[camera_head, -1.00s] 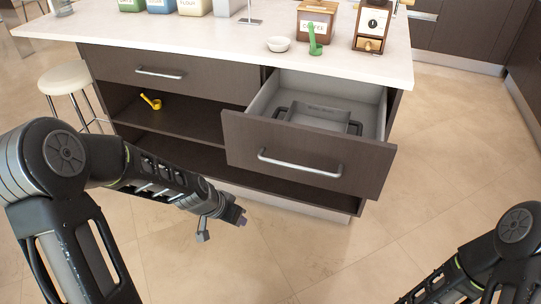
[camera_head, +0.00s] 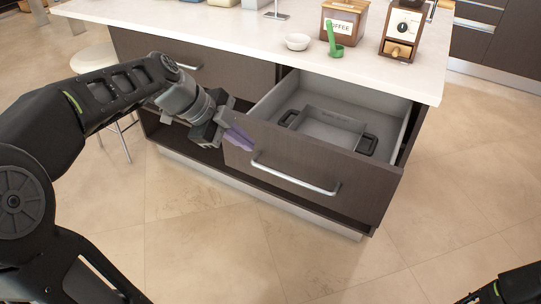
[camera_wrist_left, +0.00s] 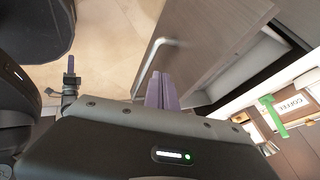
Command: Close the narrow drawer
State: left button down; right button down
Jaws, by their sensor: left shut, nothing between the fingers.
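The narrow drawer (camera_head: 300,170) is pulled out from the right part of the island, with a dark wood front and a silver bar handle (camera_head: 292,176). A grey pan with black grips (camera_head: 330,128) lies inside it. My left gripper (camera_head: 238,138) is shut and empty, its purple fingers at the left end of the drawer front. In the left wrist view the fingers (camera_wrist_left: 161,92) are close to the drawer front (camera_wrist_left: 205,45); whether they touch cannot be told. Only a dark piece of my right arm shows at the bottom right; its gripper is out of view.
The white countertop (camera_head: 230,20) carries a white bowl (camera_head: 297,41), a green scoop (camera_head: 333,42), a coffee box (camera_head: 342,20) and a coffee grinder (camera_head: 403,32). A stool (camera_head: 95,57) stands at the left. The floor in front is clear.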

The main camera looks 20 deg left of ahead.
pick_arm(q)
send_near(281, 167)
jog(key=x, duration=0.5)
jog(key=shift+s+a, duration=0.1)
pick_arm(e)
jog(key=shift+f, duration=0.25)
